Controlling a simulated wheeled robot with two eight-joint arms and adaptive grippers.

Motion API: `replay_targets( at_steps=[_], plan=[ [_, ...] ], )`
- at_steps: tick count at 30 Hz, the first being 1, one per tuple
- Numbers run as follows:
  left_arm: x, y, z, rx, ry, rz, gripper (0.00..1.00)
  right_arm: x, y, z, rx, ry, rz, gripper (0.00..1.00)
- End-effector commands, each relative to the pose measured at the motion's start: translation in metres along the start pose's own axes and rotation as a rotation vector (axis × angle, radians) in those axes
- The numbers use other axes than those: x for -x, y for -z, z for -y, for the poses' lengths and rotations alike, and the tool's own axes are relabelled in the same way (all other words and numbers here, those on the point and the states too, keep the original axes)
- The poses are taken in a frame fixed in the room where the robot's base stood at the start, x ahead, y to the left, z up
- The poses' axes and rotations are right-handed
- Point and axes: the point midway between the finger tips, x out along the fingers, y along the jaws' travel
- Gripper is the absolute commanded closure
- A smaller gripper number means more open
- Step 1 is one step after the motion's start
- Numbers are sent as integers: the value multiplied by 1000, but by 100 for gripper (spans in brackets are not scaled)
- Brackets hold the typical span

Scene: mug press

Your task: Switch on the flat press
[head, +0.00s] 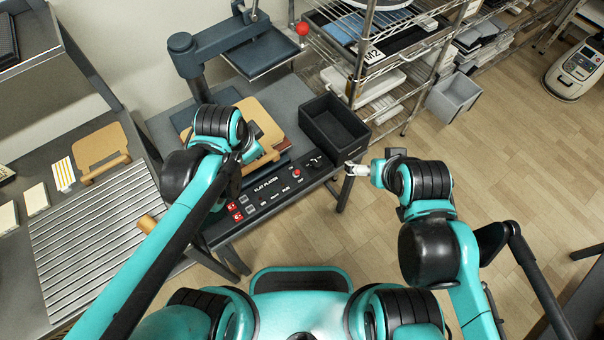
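The flat press has a dark front control panel (268,196) lettered "FLAT PLATEN", with red lit displays (235,211) at its left, a small red button (296,173) and a black knob (316,161) at its right. Its upper plate (262,52) is swung up and back, with a red ball handle (302,29). My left gripper (250,152) is over the tan board on the press bed, partly hidden by its own arm; its fingers are unclear. My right gripper (350,171) points left, just right of the panel's end, apart from the knob; its finger gap is unclear.
A black open bin (333,124) sits on the bench right of the press. A tan board (258,118) lies on the press bed. A ridged metal rack (95,235) stands left. Wire shelving (385,60) stands behind right.

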Motion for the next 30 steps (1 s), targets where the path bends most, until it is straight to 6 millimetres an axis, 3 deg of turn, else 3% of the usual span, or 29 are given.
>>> replay_targets(
  at_steps=[9, 18, 24, 30],
  plan=[
    [-81, 53, -35, -683, -180, 42, 100, -7, -5, 0, 0, 0, 0, 0],
    [-150, 77, -80, -1202, -334, 18, 100, -11, -8, 0, 0, 0, 0, 0],
    [-169, 80, -95, -1344, -377, 3, 100, -12, -8, 0, 0, 0, 0, 0],
    [-170, 80, -96, -1361, -382, 0, 100, -12, -8, 0, 0, 0, 0, 0]
  ],
)
